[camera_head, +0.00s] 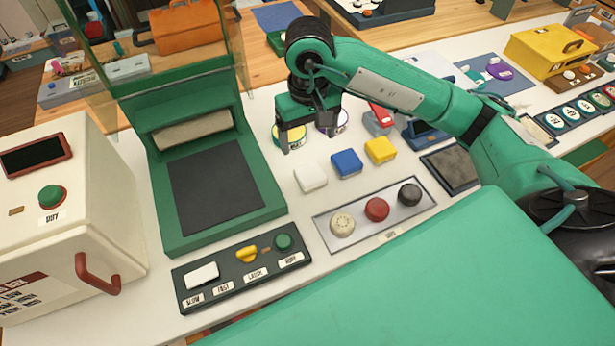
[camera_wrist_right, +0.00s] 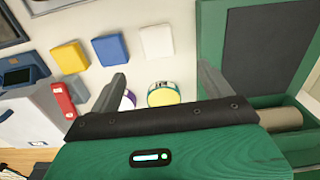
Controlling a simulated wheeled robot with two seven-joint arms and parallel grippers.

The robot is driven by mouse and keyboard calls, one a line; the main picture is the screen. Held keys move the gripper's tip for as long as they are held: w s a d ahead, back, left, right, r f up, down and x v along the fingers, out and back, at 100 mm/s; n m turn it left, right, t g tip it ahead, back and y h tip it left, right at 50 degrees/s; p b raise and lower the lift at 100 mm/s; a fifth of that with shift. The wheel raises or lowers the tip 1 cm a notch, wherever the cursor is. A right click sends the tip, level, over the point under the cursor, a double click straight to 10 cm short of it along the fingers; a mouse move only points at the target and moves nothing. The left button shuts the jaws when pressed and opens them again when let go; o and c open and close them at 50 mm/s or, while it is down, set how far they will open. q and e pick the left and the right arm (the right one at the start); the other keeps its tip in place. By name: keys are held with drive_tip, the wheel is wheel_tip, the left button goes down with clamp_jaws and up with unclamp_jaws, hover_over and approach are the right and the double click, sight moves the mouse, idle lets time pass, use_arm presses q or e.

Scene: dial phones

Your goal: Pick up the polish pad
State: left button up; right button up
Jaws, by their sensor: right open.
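Three small soft-looking blocks lie in a row on the white bench: a white one (camera_head: 310,177), a blue one (camera_head: 346,163) and a yellow one (camera_head: 380,150). They also show in the right wrist view as white (camera_wrist_right: 158,40), blue (camera_wrist_right: 110,47) and yellow (camera_wrist_right: 70,57). No readable label tells me which is the polish pad. My right gripper (camera_head: 308,138) is open and empty, above the bench behind the white block. Two round tins, yellow-topped (camera_head: 290,136) and purple-topped (camera_head: 334,122), sit below it, partly hidden by it. My left gripper is out of view.
A green machine (camera_head: 160,215) with a roller and clear guard stands left of the blocks. A tray with cream, red (camera_head: 377,209) and black round pieces lies in front. A switch panel (camera_head: 243,272) and a cream box (camera_head: 70,225) are at the left.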

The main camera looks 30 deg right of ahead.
hover_over(311, 173)
drive_tip(key=f, duration=0.5)
drive_tip(key=f+p, duration=0.1)
drive_tip(key=f, duration=0.2)
drive_tip(key=shift+a, duration=0.35)
drive_tip(key=shift+d+f, duration=0.1)
drive_tip(key=shift+f, duration=0.65)
wheel_tip(311, 173, down, 3)
drive_tip(key=shift+d+p, duration=0.15)
drive_tip(key=shift+p, duration=0.55)
drive_tip(key=shift+f, duration=0.45)
drive_tip(key=c, duration=0.9)
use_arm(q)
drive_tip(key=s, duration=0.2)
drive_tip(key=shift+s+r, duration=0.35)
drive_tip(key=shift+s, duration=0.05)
use_arm(e)
drive_tip(key=shift+c, duration=0.9)
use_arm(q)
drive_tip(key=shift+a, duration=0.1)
